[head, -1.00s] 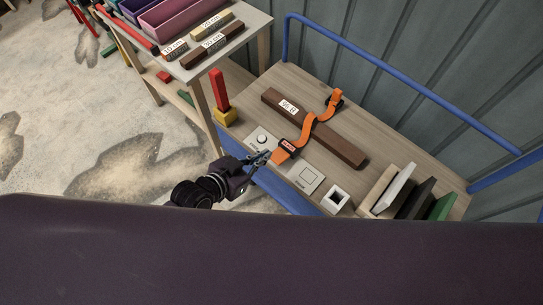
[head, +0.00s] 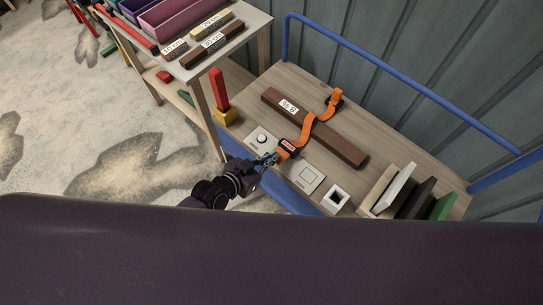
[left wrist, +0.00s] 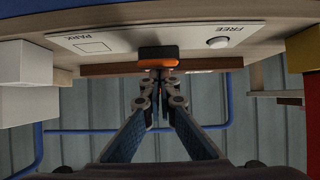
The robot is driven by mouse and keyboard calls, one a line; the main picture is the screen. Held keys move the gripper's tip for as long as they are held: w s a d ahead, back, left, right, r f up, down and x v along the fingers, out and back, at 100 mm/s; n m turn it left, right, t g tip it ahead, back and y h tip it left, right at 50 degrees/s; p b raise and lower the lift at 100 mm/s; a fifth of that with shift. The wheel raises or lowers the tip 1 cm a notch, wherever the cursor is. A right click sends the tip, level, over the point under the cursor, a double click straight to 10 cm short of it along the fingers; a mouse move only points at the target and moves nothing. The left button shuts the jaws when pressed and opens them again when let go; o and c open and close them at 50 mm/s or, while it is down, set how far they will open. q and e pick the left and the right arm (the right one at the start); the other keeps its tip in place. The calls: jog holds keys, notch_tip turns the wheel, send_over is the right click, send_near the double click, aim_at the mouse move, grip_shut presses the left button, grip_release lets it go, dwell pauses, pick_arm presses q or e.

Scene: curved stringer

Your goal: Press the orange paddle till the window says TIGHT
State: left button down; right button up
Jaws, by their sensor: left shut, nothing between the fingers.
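An orange strap (head: 309,126) runs over a brown beam (head: 335,142) on the wooden bench. At its near end sits a black buckle (head: 293,148) with a small red window (head: 289,145); its lettering is too small to read. The orange paddle (head: 282,154) sticks out of the buckle toward me. It shows in the left wrist view (left wrist: 157,63) as an orange strip against the black buckle. My left gripper (head: 271,159) is shut and empty, its fingertips right at the paddle's near end; I cannot tell whether they touch it. My right gripper is out of view.
A white plate with a round button (head: 262,139), marked FREE in the wrist view, lies left of the buckle. A yellow-based red post (head: 221,98) stands left. A blue rail (head: 400,78) runs behind.

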pick_arm(q)
jog(key=shift+s+a+f+b, duration=0.2)
jog(key=shift+s+f+b, duration=0.05)
jog(key=shift+f, duration=0.35)
jog(key=shift+s+a+f+b, duration=0.15)
jog(key=shift+s+f+b, duration=0.05)
jog(key=shift+f, duration=0.4)
jog(key=shift+r, duration=0.1)
jog(key=shift+r+p, duration=0.7)
jog(key=shift+p, duration=0.1)
notch_tip(320, 180, up, 5)
jog(key=p, duration=0.4)
jog(key=f+b+v, duration=0.1)
jog(key=v, duration=0.8)
jog(key=shift+s+a+f, duration=0.2)
jog(key=shift+s+a, duration=0.05)
